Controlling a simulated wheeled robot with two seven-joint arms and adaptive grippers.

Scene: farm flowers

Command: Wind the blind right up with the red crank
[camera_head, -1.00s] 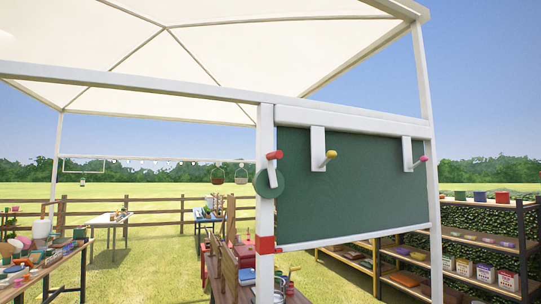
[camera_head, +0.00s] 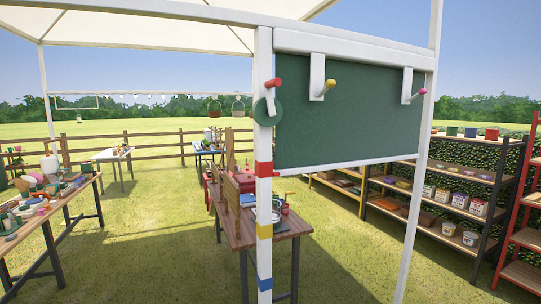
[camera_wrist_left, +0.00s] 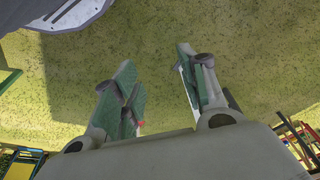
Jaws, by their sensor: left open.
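The dark green blind (camera_head: 345,115) hangs between two white posts in the head view, its pale bottom bar (camera_head: 350,166) well below the top rail. The red crank (camera_head: 273,83) has a red knob on a white arm, set on a green disc (camera_head: 268,111) at the blind's left post. A yellow-knobbed handle (camera_head: 329,84) and a pink-knobbed handle (camera_head: 421,92) sit on white brackets across the blind. My left gripper (camera_wrist_left: 160,85) shows only in the left wrist view, open and empty above grass. My right gripper is not in view.
The white post (camera_head: 264,215) carries red, yellow and blue bands. A wooden table (camera_head: 285,226) with tools stands behind it. A cluttered table (camera_head: 45,218) is at left, shelves (camera_head: 460,211) at right. Open grass (camera_head: 150,265) lies between.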

